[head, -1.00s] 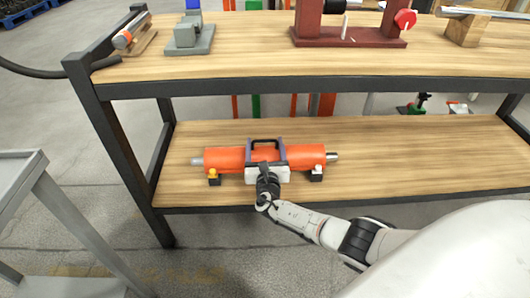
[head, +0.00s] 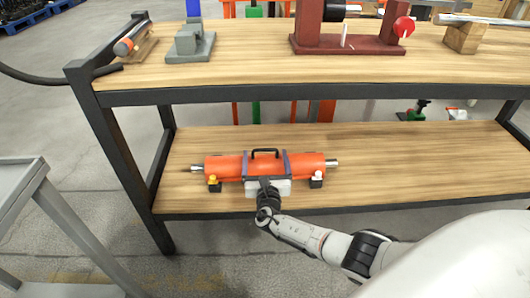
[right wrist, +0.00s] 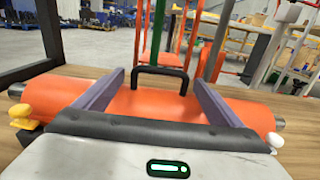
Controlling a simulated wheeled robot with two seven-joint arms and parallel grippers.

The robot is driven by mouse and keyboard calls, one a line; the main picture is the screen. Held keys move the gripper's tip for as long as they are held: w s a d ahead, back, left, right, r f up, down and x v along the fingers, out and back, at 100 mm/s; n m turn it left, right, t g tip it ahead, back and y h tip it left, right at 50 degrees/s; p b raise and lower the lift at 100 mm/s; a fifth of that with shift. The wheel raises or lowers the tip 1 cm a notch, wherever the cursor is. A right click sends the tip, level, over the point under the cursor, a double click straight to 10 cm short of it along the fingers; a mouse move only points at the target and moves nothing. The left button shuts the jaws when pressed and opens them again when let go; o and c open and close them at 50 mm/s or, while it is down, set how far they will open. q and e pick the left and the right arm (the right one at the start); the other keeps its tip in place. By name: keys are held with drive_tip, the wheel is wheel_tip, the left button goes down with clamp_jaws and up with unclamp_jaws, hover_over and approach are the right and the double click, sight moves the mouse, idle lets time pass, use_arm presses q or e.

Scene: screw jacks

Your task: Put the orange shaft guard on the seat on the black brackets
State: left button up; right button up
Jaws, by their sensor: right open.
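The orange shaft guard (head: 225,165) lies level on the lower shelf's fixture, with metal shaft ends (head: 331,162) showing on both sides. Its black handle (head: 265,151) stands on top. Black brackets (head: 316,182) are under it near each end, one with a yellow knob (head: 212,178), one with a white knob (head: 317,173). My right gripper (head: 267,158) is open; its fingers reach over the guard, one on each side of the handle, with gaps. The handle (right wrist: 160,72) shows clear between the fingers in the right wrist view. The guard's underside is hidden. My left gripper is not in view.
The upper shelf (head: 250,68) overhangs behind the guard and carries a grey block (head: 190,45), a dark red stand (head: 350,45) and a wooden block (head: 465,38). The lower shelf (head: 430,155) is bare to the right. A grey cart (head: 20,185) stands at left.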

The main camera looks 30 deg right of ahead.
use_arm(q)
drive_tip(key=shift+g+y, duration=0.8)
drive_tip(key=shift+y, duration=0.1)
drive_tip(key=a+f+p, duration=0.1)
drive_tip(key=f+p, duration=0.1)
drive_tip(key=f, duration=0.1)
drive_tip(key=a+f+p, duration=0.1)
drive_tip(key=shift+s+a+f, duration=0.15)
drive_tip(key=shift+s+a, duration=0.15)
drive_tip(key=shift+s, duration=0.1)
use_arm(e)
drive_tip(key=v, duration=1)
drive_tip(key=shift+a, duration=0.15)
